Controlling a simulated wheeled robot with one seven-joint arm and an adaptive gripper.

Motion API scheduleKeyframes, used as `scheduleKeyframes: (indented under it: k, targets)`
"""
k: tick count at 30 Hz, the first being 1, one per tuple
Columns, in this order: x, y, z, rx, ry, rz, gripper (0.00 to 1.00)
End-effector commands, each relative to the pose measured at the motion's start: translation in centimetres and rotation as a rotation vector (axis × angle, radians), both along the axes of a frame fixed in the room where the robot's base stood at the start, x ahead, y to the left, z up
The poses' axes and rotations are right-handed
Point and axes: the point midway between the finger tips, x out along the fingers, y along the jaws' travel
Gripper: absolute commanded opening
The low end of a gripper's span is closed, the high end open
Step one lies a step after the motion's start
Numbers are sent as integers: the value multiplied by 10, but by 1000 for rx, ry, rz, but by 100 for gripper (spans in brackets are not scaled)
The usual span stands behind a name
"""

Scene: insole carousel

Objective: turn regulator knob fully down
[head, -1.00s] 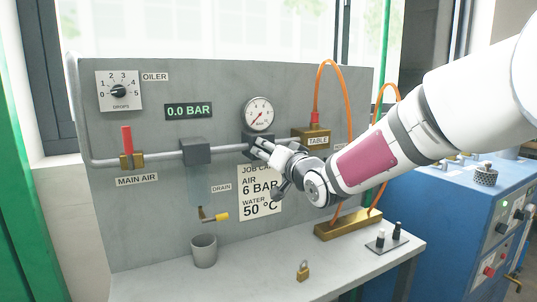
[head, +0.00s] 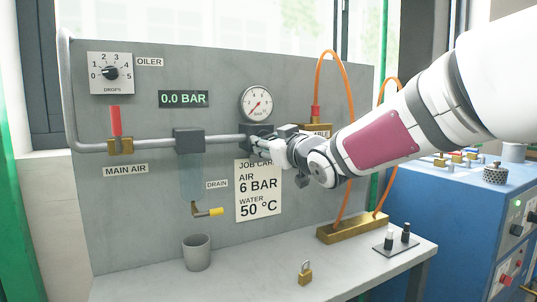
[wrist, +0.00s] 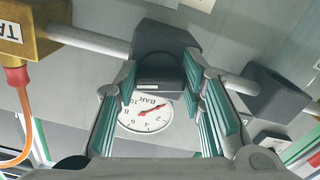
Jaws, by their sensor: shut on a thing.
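The regulator is a dark block (head: 254,130) on the grey pipe, below the round gauge (head: 256,103). Its dark knob (wrist: 160,72) shows in the wrist view between my fingers, against the regulator body (wrist: 166,35). My gripper (head: 262,148) is shut on the knob, with a green-padded finger on each side in the wrist view. In the head view my fingers hide most of the knob. The gauge also shows upside down in the wrist view (wrist: 145,118), with a red needle. The green digital display (head: 184,99) reads 0.0 BAR.
The red-handled main air valve (head: 115,122) and a dark filter block (head: 188,140) are left on the pipe. The brass table block (head: 318,130) with an orange hose is close on the right. A cup (head: 197,253) and padlock (head: 305,273) stand on the bench below.

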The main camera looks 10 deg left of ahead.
Motion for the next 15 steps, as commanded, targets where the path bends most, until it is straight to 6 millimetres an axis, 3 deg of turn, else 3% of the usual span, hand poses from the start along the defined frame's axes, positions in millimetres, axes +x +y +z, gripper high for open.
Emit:
scheduleKeyframes:
  k: [15]
  targets:
    - [1, -2, -1, -407, -276, -1, 8]
